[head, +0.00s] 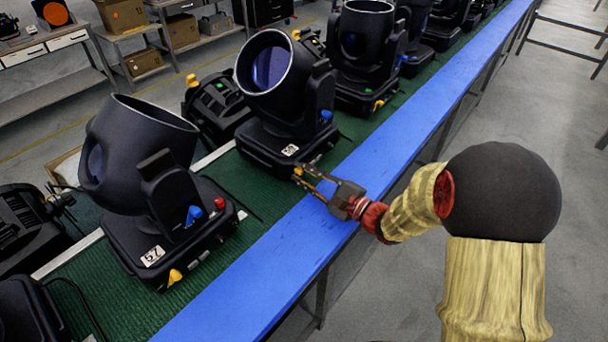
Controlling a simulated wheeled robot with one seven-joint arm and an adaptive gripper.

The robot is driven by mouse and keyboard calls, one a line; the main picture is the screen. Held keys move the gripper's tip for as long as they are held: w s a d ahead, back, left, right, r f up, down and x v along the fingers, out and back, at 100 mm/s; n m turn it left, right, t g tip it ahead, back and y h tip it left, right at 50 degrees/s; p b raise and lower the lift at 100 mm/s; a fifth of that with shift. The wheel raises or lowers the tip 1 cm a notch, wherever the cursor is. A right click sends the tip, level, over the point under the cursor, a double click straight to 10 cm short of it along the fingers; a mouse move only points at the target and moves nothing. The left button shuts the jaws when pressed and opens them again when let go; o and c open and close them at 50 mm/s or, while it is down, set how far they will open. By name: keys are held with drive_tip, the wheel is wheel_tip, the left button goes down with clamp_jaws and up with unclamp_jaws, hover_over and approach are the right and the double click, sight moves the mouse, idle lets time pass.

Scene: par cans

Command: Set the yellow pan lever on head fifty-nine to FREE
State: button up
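The head with a small white label (290,150) that seems to read 59 stands in the middle of the bench, its dark lens barrel (268,65) tilted up. Its yellow pan lever (298,171) pokes out low at the base's front corner. A blue lever (326,116) sits higher on its yoke. My gripper (303,173) reaches in from the right over the blue edge. Its two fingers are spread, with the tips close beside the yellow lever. I cannot tell whether they touch it. The lever's FREE marking is too small to read.
A similar head labelled 57 (152,256) stands at the left, with a blue, a red and a yellow control. More heads (366,60) line the green mat behind. The blue bench edge (262,262) is clear in front. Shelves with boxes (122,16) stand at the back left.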

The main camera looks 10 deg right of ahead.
drive_tip(key=shift+s, duration=0.1)
drive_tip(key=v, duration=1.1)
drive_tip(key=shift+s+d, duration=0.25)
drive_tip(key=shift+s, duration=0.05)
